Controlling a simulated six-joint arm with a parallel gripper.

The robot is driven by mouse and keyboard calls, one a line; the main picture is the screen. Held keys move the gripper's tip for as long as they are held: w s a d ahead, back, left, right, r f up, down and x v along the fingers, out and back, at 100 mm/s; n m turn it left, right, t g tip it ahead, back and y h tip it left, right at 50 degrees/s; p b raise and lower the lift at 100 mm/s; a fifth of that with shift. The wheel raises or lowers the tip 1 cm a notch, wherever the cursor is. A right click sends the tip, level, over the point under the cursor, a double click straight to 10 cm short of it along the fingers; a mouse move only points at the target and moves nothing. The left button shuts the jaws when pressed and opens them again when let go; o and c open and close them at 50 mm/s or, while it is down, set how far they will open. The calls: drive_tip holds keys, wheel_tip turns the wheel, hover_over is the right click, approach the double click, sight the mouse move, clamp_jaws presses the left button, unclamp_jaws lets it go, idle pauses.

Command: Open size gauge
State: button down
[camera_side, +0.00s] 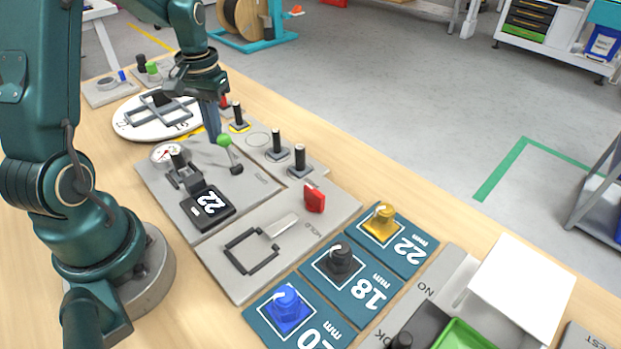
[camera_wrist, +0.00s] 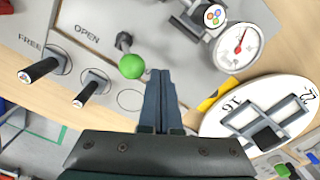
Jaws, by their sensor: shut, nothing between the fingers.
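The dial with a red needle shows there too (camera_wrist: 238,46). My gripper (camera_side: 214,138) is shut and empty, pointing down right beside the green knob. In the wrist view its fingertips (camera_wrist: 160,74) are just right of the knob; I cannot tell whether they touch it.
Black pegs (camera_side: 276,143) stand on a plate behind the lever. A white turntable (camera_side: 125,126) with grey frames lies to the left. A red handle (camera_side: 314,198) is in front. Blue, black and yellow knobs (camera_side: 382,222) sit on teal size cards at the right.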

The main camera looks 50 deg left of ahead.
sight(225, 137)
drive_tip(key=shift+d, duration=2.25)
drive_tip(key=shift+a, duration=0.1)
drive_tip(key=shift+a+r, duration=0.1)
drive_tip(key=shift+a, duration=0.5)
wheel_tip(225, 137, up, 7)
drive_tip(key=shift+f, duration=0.1)
